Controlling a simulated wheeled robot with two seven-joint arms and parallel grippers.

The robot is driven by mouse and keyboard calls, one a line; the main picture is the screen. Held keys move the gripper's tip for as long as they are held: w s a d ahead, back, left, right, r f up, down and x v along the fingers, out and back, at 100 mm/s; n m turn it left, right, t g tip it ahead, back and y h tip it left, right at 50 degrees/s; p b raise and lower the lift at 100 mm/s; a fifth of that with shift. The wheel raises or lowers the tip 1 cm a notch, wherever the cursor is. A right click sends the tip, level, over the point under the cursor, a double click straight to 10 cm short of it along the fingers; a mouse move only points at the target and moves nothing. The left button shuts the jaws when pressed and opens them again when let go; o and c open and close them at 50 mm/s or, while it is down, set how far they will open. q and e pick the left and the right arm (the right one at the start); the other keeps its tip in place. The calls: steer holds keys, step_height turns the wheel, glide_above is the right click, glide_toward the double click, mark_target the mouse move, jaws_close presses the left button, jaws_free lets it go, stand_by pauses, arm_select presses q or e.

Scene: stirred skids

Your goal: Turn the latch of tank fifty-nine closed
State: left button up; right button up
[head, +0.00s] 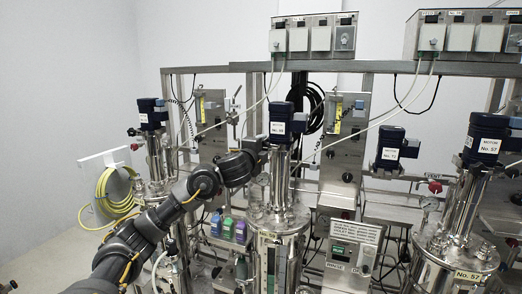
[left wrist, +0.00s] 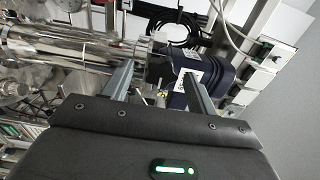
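A steel tank (head: 278,226) with a blue motor (head: 281,118) on top stands at the middle of the head view; the number on its label is too small to read. I cannot make out its latch. My left gripper (head: 256,150) is up beside the motor's neck, to its left. In the left wrist view the left gripper (left wrist: 159,68) has its two fingers well apart. My right gripper is not in view.
A tank labelled No. 57 (head: 467,275) stands at the right. Another motor-topped tank (head: 152,112) is at the left, behind my arm. Steel frames, cables and control boxes (head: 312,37) fill the back. A yellow hose (head: 112,192) hangs at the left wall.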

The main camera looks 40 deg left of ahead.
arm_select(q)
steer(key=shift+s, duration=0.1)
steer(key=p+v, duration=0.2)
steer(key=v, duration=0.8)
steer(key=shift+s+d+p, duration=0.2)
steer(key=shift+s+p, duration=0.05)
steer(key=shift+p, duration=0.1)
